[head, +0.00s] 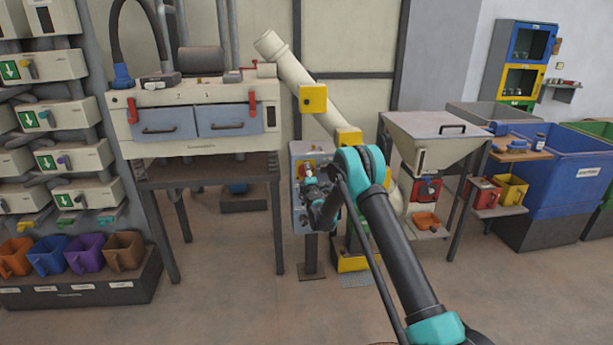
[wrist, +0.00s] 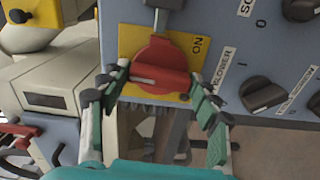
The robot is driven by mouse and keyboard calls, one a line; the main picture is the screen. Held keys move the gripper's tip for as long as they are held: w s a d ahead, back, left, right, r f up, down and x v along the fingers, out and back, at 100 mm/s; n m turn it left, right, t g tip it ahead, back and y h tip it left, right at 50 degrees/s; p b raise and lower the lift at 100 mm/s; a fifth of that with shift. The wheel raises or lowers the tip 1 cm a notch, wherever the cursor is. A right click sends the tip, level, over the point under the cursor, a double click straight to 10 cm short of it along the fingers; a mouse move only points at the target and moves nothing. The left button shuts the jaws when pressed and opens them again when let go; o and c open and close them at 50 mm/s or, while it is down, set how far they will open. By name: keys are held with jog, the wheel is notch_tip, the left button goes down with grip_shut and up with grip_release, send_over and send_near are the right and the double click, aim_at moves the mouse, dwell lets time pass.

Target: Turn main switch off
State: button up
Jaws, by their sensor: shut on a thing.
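The main switch (wrist: 157,55) is a red rotary knob on a yellow plate (wrist: 128,42), with an "ON" label to its right in the wrist view. Its raised red grip bar lies nearly crosswise in that view, tilted slightly down to the right. My gripper (wrist: 162,84) has one finger at each end of this bar and is shut on it. In the head view the switch (head: 306,168) shows on the upper part of the grey control box (head: 298,220). My gripper (head: 311,182) is at the box front and partly hides it.
Dark knobs, one labelled "BLOWER" (wrist: 262,94), sit right of the switch in the wrist view. A grey metal part (wrist: 160,12) is above it. In the head view, a bench with drawers (head: 195,122) stands left and a hopper (head: 435,145) right. Open floor lies in front.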

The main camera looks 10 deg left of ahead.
jog(key=shift+n, duration=0.5)
jog(key=o, duration=1.2)
jog(key=shift+c, duration=0.2)
jog(key=shift+s, duration=0.1)
jog(key=v, duration=1.2)
